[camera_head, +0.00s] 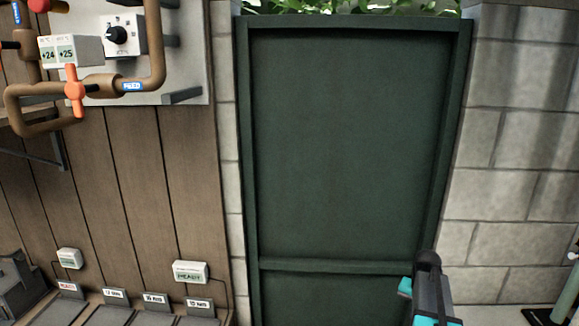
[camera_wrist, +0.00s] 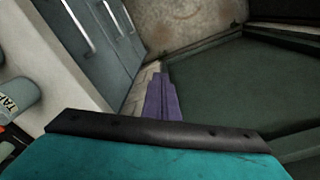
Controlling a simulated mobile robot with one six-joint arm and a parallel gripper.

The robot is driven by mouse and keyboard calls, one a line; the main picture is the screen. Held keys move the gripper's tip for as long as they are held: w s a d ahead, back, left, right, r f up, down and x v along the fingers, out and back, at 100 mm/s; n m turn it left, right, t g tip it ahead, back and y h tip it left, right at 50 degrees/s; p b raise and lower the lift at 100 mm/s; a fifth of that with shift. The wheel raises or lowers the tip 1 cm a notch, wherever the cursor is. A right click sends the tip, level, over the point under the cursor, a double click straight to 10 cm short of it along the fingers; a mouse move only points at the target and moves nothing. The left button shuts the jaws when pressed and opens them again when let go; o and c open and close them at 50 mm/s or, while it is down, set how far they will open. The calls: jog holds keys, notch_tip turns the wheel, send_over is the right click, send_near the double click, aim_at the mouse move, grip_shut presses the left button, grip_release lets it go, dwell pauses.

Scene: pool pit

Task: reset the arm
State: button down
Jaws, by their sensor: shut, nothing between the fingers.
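My gripper (camera_wrist: 162,88) shows in the wrist view as two purple fingers, close together and pointing away from the camera. It is shut with nothing between the fingers. A black bar and a teal part of my arm fill the bottom of that view. In the head view, a dark and teal part of my arm rises at the lower right, in front of the dark green panel (camera_head: 340,140). I cannot make out the fingertips there.
At upper left, copper pipes (camera_head: 100,85) with an orange valve handle (camera_head: 74,90) and a black knob (camera_head: 117,35) are on the wall. Several labelled trays (camera_head: 110,314) sit lower left. The wrist view shows grey cabinet doors (camera_wrist: 95,45) and a labelled cylinder (camera_wrist: 18,98).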

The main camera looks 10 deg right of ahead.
jog(key=s+a+f+n, duration=0.2)
jog(key=a+f+n, duration=0.15)
jog(key=a, duration=0.85)
jog(key=s+a+f+n, duration=0.25)
jog(key=a+f, duration=0.25)
jog(key=a, duration=0.6)
jog(key=s+a+f+n, duration=0.2)
jog(key=a+f+n, duration=0.15)
jog(key=a, duration=0.85)
jog(key=s+f+g+b, duration=0.3)
jog(key=s+f+b, duration=0.3)
jog(key=s+f, duration=0.6)
jog(key=s+f+g+b, duration=0.3)
jog(key=s+f+b, duration=0.4)
jog(key=s+f, duration=0.6)
notch_tip(320, 180, down, 7)
jog(key=shift+s+f+y, duration=0.15)
jog(key=shift+s+y, duration=0.1)
jog(key=shift+y, duration=0.15)
jog(key=shift+a, duration=0.1)
